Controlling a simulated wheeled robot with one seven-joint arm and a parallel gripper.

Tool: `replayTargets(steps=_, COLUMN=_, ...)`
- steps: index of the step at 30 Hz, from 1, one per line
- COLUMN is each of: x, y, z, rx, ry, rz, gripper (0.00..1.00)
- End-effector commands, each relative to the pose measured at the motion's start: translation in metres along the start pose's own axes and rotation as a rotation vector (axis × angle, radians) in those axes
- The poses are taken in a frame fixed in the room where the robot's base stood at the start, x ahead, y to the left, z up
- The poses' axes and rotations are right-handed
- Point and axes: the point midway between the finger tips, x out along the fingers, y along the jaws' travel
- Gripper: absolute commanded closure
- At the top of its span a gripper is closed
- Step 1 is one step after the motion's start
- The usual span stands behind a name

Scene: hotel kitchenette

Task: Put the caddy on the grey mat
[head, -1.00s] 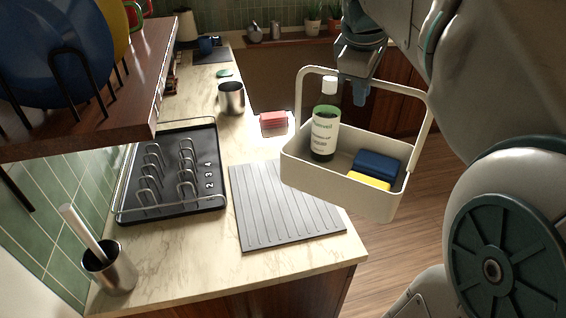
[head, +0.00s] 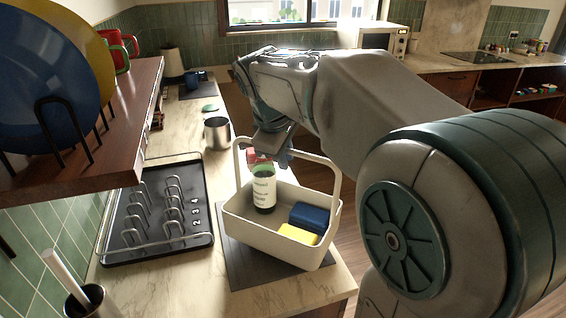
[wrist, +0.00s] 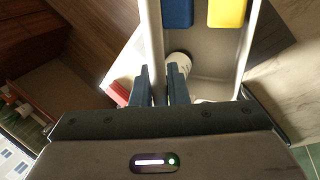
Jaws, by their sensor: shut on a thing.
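The caddy (head: 270,241) is a cream open box with a tall hoop handle. It holds a dark bottle with a white label (head: 263,190), a blue sponge (head: 309,217) and a yellow sponge (head: 298,235). My gripper (head: 272,148) is shut on the caddy's handle at its top. In the wrist view my gripper (wrist: 160,88) shows above the caddy (wrist: 205,62). The grey mat (head: 238,272) lies on the counter under the caddy, mostly hidden by it. I cannot tell whether the caddy touches the mat.
A black rack tray (head: 160,243) with wire loops stands just left of the mat. A steel cup (head: 217,133) and a red sponge stack (head: 258,158) are behind. A wooden shelf with plates (head: 110,165) overhangs at left. The counter's right edge is close.

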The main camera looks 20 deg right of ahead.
Motion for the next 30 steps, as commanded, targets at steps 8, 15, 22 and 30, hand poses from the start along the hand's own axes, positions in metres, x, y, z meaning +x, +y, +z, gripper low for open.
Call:
replayTargets(steps=8, x=0.018, y=-0.007, z=0.0, rx=-0.001, ry=0.004, rz=0.004, gripper=1.0)
replayTargets(steps=15, x=0.02, y=-0.008, z=0.0, rx=-0.001, ry=0.001, rz=0.0, gripper=0.83)
replayTargets(steps=22, x=0.02, y=-0.008, z=0.0, rx=-0.001, ry=0.001, rz=0.0, gripper=0.64)
replayTargets(steps=30, x=0.008, y=-0.007, z=0.0, rx=-0.001, ry=0.002, rz=0.002, gripper=0.64)
